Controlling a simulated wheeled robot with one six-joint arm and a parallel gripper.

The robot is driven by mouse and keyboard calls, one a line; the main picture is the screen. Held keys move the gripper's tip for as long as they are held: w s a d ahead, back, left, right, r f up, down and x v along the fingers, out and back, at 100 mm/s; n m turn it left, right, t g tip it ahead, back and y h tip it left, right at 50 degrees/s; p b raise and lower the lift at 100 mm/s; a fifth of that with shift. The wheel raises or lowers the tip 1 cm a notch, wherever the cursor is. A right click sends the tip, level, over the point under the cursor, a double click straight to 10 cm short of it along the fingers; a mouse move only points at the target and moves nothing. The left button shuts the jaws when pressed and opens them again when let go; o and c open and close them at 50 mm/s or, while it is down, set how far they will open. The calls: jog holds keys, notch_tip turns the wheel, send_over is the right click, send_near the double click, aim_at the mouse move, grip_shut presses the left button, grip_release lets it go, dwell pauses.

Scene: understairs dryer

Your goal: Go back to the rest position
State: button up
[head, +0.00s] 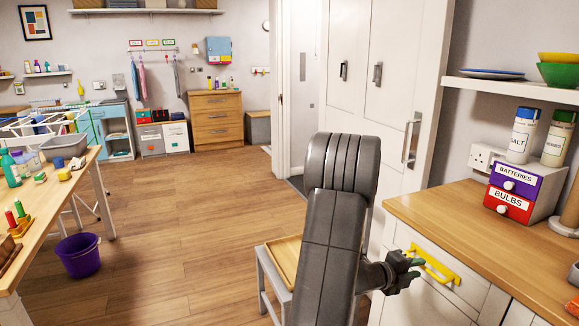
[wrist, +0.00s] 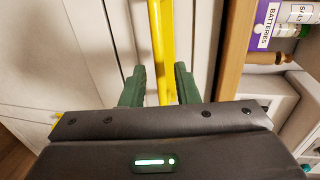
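My arm rises in the middle of the head view, and my gripper (head: 412,268) is at its right end, low beside the worktop. A yellow bar handle (head: 432,263) is on the white cabinet front (head: 420,302) under the worktop, just right of the fingers. In the wrist view, the two green fingers of my gripper (wrist: 159,70) are spread apart. The yellow handle (wrist: 160,45) runs between them, with a small gap on each side. The lower part of the handle is hidden behind the gripper body.
The wooden worktop (head: 480,235) on the right holds a drawer box labelled batteries and bulbs (head: 517,190). A tall white door (head: 385,110) stands behind my arm. A small wooden-topped stool (head: 284,255) is close to my arm. Open floor (head: 190,215) lies left, beside a purple bucket (head: 78,256).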

aim_at(422, 267)
jog(key=x, duration=0.4)
jog(key=shift+f, duration=0.1)
jog(key=shift+s+a, duration=0.1)
jog(key=shift+a, duration=0.15)
jog(key=shift+d, duration=0.1)
